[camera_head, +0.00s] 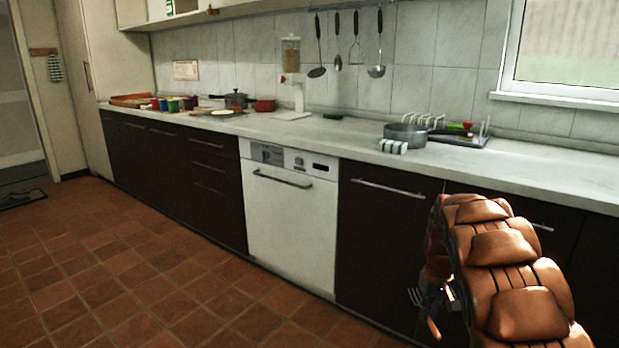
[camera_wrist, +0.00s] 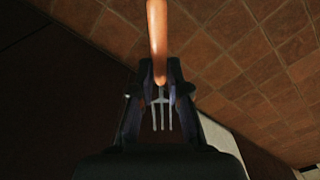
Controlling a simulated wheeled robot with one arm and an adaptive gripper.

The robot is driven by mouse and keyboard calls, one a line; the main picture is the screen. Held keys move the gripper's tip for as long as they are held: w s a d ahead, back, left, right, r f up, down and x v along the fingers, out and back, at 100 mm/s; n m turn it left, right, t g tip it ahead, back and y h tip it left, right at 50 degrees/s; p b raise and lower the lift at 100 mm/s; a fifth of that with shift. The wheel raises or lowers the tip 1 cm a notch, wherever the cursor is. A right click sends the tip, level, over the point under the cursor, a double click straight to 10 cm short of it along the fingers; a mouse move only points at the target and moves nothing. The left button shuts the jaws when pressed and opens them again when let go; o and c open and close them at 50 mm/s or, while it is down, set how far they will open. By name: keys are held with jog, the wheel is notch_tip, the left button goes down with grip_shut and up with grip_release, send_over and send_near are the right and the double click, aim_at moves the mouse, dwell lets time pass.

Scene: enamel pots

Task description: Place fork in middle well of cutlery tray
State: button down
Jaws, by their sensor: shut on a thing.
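My gripper (camera_wrist: 160,92) is shut on a fork (camera_wrist: 158,35) with an orange-brown handle and metal tines. In the wrist view the handle points up the picture and the tines point down between the fingers. In the head view the fork (camera_head: 433,328) hangs at the lower right, by my orange-brown arm, in front of the dark cabinet doors and below counter height. The gripper is partly hidden by the arm there. I cannot make out a cutlery tray with certainty; a flat brown tray-like thing (camera_head: 131,99) lies at the far left end of the counter.
A pale counter (camera_head: 340,135) runs along the wall. A grey pot (camera_head: 405,134), a striped cloth (camera_head: 392,147) and a dish rack (camera_head: 470,136) stand at its right. Several coloured cups, pots and a dispenser (camera_head: 291,72) stand further left. The tiled floor (camera_head: 150,270) is clear.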

jog(key=s+a+r+p, duration=0.2)
jog(key=s+a+r, duration=0.1)
jog(key=a+r, duration=1.05)
notch_tip(320, 180, up, 17)
jog(key=s+p, duration=0.2)
jog(key=p, duration=2.7)
jog(key=shift+m, duration=0.4)
